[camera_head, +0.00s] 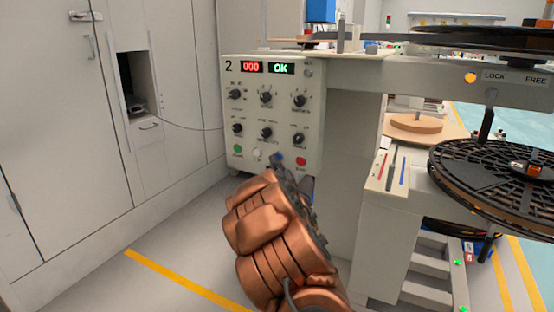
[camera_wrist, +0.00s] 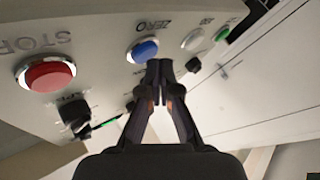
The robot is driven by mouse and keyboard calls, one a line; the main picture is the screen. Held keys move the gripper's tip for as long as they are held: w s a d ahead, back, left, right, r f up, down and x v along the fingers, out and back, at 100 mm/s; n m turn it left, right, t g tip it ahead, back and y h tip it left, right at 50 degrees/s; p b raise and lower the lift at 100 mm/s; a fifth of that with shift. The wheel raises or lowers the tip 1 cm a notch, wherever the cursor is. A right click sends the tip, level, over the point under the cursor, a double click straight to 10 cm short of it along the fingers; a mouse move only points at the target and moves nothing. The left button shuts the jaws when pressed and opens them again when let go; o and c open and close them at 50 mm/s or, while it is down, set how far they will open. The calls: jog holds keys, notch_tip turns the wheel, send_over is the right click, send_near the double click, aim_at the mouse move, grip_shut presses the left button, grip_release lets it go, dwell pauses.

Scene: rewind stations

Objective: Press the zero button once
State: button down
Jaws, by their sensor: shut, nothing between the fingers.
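The zero button is a blue round button with a silver ring, labelled ZERO; it shows in the wrist view (camera_wrist: 145,49) and, small, in the head view (camera_head: 278,156). It sits in the bottom row of the control panel (camera_head: 282,79). My gripper (camera_wrist: 159,68) is shut and empty, with its fingertips at the edge of the button in the wrist view. Whether they touch it cannot be told. In the head view my arm reaches up to the panel's lower edge. The panel displays read 000 in red (camera_head: 252,67) and OK in green (camera_head: 282,69).
The red STOP button (camera_wrist: 50,75) is beside the blue one. On its other side are a white button (camera_wrist: 193,39) and a green button (camera_wrist: 224,33). Several black knobs (camera_head: 265,97) sit above. A reel (camera_head: 495,175) stands at the right.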

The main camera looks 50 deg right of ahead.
jog(key=shift+s+a, duration=0.15)
jog(key=shift+a, duration=0.3)
jog(key=a, duration=0.1)
jog(key=s+a+b, duration=0.1)
jog(key=a, duration=0.2)
jog(key=shift+s+a, duration=0.25)
jog(key=shift+a, duration=0.1)
jog(key=shift+r, duration=0.1)
dwell(0.9)
